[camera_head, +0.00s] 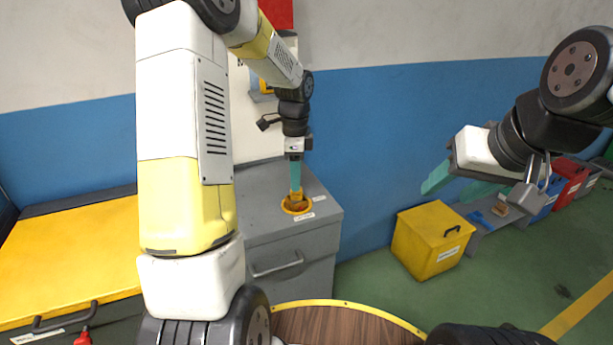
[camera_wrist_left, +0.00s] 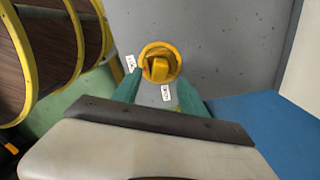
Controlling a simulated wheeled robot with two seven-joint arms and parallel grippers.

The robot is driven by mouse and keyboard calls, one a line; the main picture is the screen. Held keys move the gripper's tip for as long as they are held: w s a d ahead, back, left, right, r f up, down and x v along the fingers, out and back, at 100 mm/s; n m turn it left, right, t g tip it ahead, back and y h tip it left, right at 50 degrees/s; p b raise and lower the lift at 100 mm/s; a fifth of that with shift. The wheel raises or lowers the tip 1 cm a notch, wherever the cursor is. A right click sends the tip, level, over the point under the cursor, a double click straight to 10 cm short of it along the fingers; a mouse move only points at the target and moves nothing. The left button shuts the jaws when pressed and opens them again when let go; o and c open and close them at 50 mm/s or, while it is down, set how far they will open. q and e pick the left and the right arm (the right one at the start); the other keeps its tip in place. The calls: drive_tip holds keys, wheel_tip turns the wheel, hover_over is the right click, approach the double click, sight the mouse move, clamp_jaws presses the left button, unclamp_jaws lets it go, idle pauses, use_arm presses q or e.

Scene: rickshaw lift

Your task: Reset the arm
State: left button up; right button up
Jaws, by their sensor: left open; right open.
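My left arm reaches across the left of the head view and bends down over the grey cabinet. My left gripper (camera_head: 296,188) points down with its green fingers just above a yellow ring holder (camera_head: 296,205) on the cabinet top. In the left wrist view its open fingers (camera_wrist_left: 160,100) spread to either side of the holder, which has a yellow piece (camera_wrist_left: 160,69) inside it. Nothing is clearly held between the fingers. My right gripper (camera_head: 455,185) hangs open and empty in the air at the right, its green fingers pointing left.
The grey cabinet (camera_head: 325,222) stands against the blue wall. A yellow box (camera_head: 432,240) sits on the green floor, with blue and red bins (camera_head: 572,178) further right. A yellow-topped chest (camera_head: 70,250) is at the left, and a round wooden top (camera_head: 345,325) with yellow rim is in front.

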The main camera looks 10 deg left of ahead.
use_arm(q)
drive_tip(key=s+r+n+t, duration=0.3)
drive_tip(key=s+r+n, duration=0.3)
drive_tip(key=s+r, duration=0.5)
drive_tip(key=s+d+r+n+t+h, duration=0.1)
drive_tip(key=s+r+n, duration=0.2)
drive_tip(key=s, duration=0.3)
drive_tip(key=s+d+r+n+t+h, duration=0.1)
drive_tip(key=s+r+n+t, duration=0.1)
drive_tip(key=s+n, duration=0.4)
drive_tip(key=shift+s+d+r, duration=0.2)
drive_tip(key=shift+s+r, duration=0.2)
drive_tip(key=shift+s, duration=0.25)
